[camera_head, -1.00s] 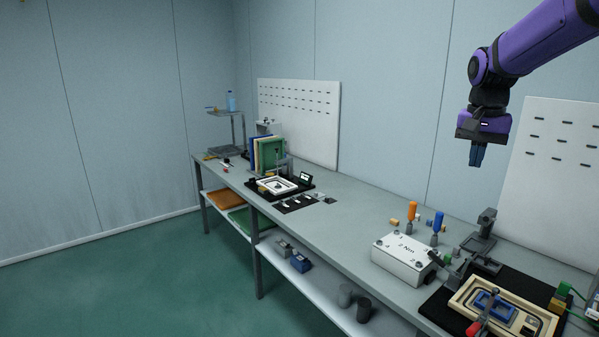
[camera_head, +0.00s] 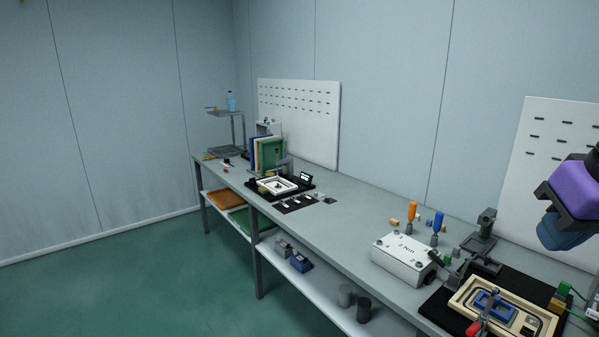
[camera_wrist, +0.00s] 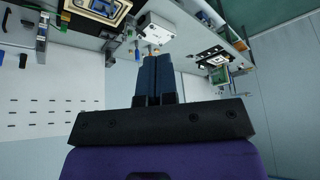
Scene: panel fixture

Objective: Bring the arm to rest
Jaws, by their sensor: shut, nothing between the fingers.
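My gripper (camera_head: 562,232) is at the right edge of the head view, with its purple wrist and blue fingers partly cut off by the frame. It is in the air in front of the right-hand pegboard. In the wrist view the two blue fingers of my gripper (camera_wrist: 158,62) lie side by side, shut and empty. The workbench (camera_head: 350,215) shows below and to the left in the head view. I cannot see the rest of the arm in either view.
A white box (camera_head: 402,258), an orange-handled driver (camera_head: 411,212) and a blue-handled driver (camera_head: 438,222) stand on the bench. A beige fixture (camera_head: 540,322) on a black mat sits below my gripper. A white pegboard (camera_head: 530,190) stands behind.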

